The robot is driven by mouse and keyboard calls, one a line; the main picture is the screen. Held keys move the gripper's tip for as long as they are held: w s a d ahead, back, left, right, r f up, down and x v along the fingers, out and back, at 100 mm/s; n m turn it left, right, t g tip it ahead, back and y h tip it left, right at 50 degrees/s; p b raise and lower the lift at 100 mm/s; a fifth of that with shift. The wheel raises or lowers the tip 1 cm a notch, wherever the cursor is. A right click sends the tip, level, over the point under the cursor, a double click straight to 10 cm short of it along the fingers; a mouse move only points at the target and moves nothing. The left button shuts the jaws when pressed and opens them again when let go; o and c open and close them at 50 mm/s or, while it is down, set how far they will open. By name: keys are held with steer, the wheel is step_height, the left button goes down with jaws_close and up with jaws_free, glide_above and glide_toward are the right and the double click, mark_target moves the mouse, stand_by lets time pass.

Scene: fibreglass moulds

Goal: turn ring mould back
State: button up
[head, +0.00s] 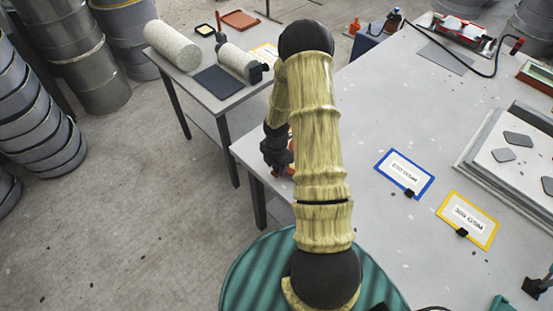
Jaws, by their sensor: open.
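My arm hangs across the middle of the head view. My gripper (277,158) is the dark end at the left edge of the large grey table (330,130), partly hidden behind my arm. Its jaws are open, and the fingertips are small in view. A small patch of an orange-red thing (291,168) shows beside the gripper; most of it is hidden by my arm, and I cannot tell whether they touch. I cannot make out a ring mould for certain in this view.
A blue-framed card (388,169) and a yellow-framed card (466,241) lie on the table. A tray with grey plates (530,112) is at right. A smaller table (225,101) with pale rolls (172,46) stands behind. Metal drums (65,35) stand left. The floor between is clear.

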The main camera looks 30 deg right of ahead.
step_height(320, 180, up, 17)
steer(key=shift+r, duration=0.2)
stand_by(0.3)
stand_by(0.4)
steer(key=s+a+r+m+t, duration=0.1)
steer(key=s+a+r+m, duration=0.3)
steer(key=m, duration=0.6)
steer(key=s+a+r+m+t, duration=0.1)
steer(key=s+a+r+m, duration=0.4)
steer(key=s+a+m, duration=0.3)
steer(key=m, duration=0.3)
steer(key=shift+s+a+m+t, duration=0.15)
steer(key=shift+a+m+t, duration=0.15)
